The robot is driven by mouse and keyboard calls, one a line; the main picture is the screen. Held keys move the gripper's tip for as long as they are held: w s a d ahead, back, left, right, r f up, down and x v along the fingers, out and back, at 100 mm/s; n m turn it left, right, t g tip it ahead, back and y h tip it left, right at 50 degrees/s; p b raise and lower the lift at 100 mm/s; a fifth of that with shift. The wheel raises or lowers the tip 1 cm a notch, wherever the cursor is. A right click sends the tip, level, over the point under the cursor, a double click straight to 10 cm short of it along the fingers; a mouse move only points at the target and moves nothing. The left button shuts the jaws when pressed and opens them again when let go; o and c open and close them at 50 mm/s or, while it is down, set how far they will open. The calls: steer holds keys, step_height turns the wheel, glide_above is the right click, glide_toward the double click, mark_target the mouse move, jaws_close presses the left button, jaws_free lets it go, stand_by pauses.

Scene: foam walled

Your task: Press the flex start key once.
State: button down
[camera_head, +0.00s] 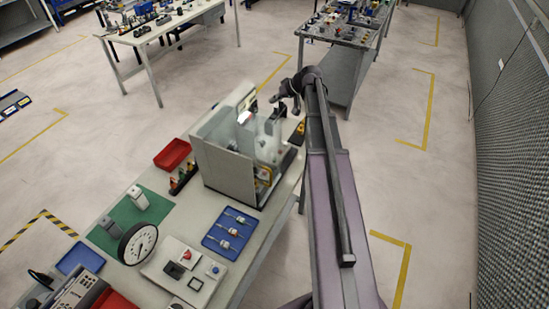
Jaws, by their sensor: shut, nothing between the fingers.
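I cannot make out a key marked flex start; any lettering is too small to read. A walled machine (222,167) with grey and clear sides stands on the bench, and small parts inside it are partly hidden by its walls. My gripper (274,100) is shut and empty, at the machine's far right side, above its top edge. Whether it touches anything there I cannot tell. A pale panel (168,283) at the bench front carries a red knob (187,255), a dark square key (174,270) and a blue button (213,270), well away from my gripper.
On the bench are a blue tray (214,244) of small parts, a red bin (172,154), a round dial (136,244) and a green mat (112,240). My arm reaches along the bench's right side. Other tables (152,42) stand behind; open floor lies right.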

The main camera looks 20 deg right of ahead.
step_height(320, 180, down, 22)
steer(key=b, duration=2.1)
steer(key=shift+s+d+r, duration=0.15)
steer(key=shift+s+r, duration=0.05)
steer(key=shift+s, duration=0.05)
steer(key=shift+f+b, duration=0.15)
steer(key=shift+b, duration=0.2)
step_height(320, 180, down, 8)
steer(key=b, duration=0.8)
steer(key=shift+f, duration=0.25)
steer(key=shift+f+b, duration=0.1)
steer(key=shift+b, duration=0.2)
steer(key=shift+f+b, duration=0.3)
